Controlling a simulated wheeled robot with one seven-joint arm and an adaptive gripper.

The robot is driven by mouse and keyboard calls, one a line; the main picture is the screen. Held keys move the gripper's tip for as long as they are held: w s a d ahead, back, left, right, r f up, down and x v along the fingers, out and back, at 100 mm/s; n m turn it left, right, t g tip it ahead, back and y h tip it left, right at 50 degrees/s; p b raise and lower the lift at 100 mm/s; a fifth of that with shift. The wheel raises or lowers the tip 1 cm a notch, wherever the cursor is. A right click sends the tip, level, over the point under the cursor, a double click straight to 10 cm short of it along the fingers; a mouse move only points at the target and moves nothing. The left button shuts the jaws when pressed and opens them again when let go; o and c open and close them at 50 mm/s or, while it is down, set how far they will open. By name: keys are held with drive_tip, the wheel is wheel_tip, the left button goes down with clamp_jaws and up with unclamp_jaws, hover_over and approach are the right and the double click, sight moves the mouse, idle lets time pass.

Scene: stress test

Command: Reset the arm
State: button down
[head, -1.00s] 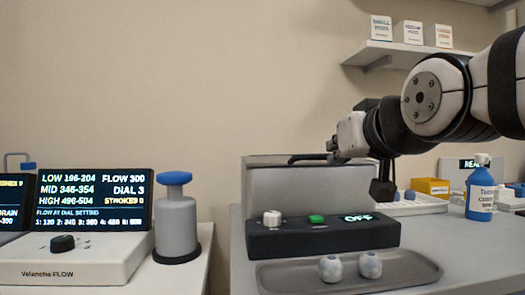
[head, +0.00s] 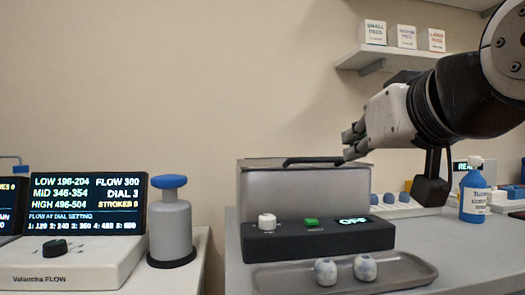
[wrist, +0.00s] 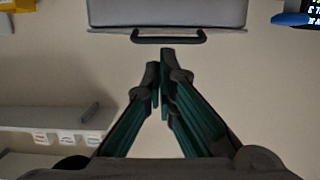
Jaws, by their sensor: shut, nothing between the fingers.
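My gripper (head: 354,142) is shut with nothing between its fingers. In the head view it hangs in the air around the right end of the black handle on the lid of the grey metal box (head: 300,190); whether it touches the lid cannot be told. In the wrist view the fingertips of my gripper (wrist: 160,75) meet in the middle, and the box (wrist: 165,12) with its black handle (wrist: 168,39) shows just beyond them, apart from the fingers in the picture. My arm comes in from the upper right.
In front of the box is a black control panel (head: 285,242) reading OFF, then a grey tray (head: 410,270) with two pale round pieces. A blue bottle (head: 474,195) stands right. A shelf (head: 380,57) with white boxes is above. A pump (head: 170,225) and flow unit (head: 75,265) stand left.

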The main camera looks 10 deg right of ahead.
drive_tip(key=s+f+g+p, duration=0.1)
drive_tip(key=s+f+g, duration=0.7)
drive_tip(key=s+f, duration=0.6)
drive_tip(key=s+f+g, duration=0.7)
drive_tip(key=s+f, duration=0.2)
drive_tip(key=f, duration=0.8)
wheel_tip(320, 180, up, 40)
drive_tip(key=t+p, duration=0.4)
drive_tip(key=p, duration=3.4)
drive_tip(key=shift+w+a+f, duration=0.15)
drive_tip(key=shift+w+a, duration=0.05)
drive_tip(key=c, duration=2.3)
unclamp_jaws()
